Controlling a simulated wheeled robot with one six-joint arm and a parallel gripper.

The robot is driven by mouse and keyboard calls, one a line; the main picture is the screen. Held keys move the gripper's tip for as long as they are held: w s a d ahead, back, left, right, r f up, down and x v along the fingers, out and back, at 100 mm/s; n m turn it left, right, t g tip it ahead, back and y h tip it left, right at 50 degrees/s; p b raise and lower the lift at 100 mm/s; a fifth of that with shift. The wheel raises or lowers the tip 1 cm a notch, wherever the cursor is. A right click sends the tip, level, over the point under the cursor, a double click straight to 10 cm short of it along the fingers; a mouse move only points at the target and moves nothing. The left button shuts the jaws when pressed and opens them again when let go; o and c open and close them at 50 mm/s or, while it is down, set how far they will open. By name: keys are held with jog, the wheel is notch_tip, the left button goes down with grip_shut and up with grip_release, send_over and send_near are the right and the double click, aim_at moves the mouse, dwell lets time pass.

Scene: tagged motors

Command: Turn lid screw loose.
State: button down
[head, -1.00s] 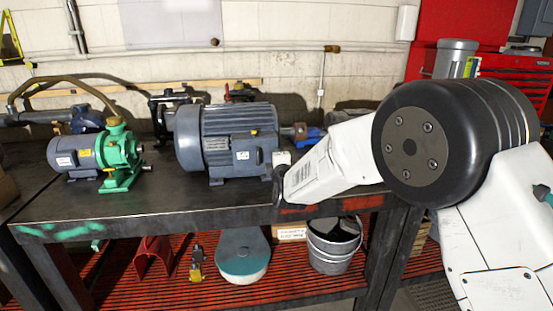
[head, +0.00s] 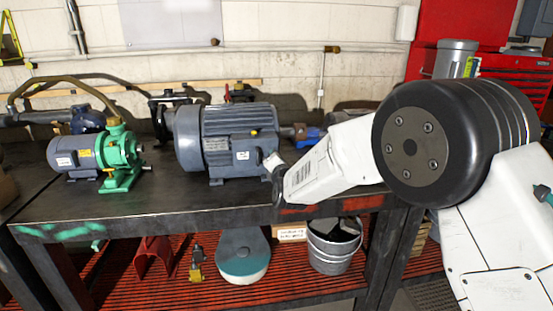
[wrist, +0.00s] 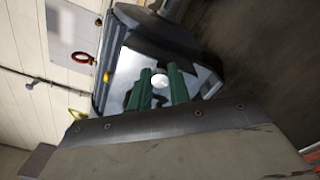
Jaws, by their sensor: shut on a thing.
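The large grey-blue motor (head: 228,135) stands on the dark bench, with its terminal box (head: 240,160) on the side facing me. In the wrist view the box's lid (wrist: 130,66) is a pale, shiny plate, seen tilted. A round, bright lid screw (wrist: 160,83) sits between the green fingers of my gripper (wrist: 161,76). The fingers are shut on the screw, and their tips hide parts of the lid. In the head view my wrist reaches the box from the right, and the fingers are not clear there.
A small green-and-grey pump (head: 118,158) stands left on the bench (head: 150,212). A blue tool (head: 308,134) lies behind my arm. A metal bucket (head: 334,246) stands on the red lower shelf. The bench front left of the motor is clear.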

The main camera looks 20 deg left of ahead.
jog(key=shift+w+r, duration=0.1)
jog(key=shift+r, duration=0.05)
jog(key=c, duration=1.3)
grip_release()
jog(key=v, duration=0.7)
jog(key=shift+s+d, duration=0.2)
jog(key=shift+s, duration=0.15)
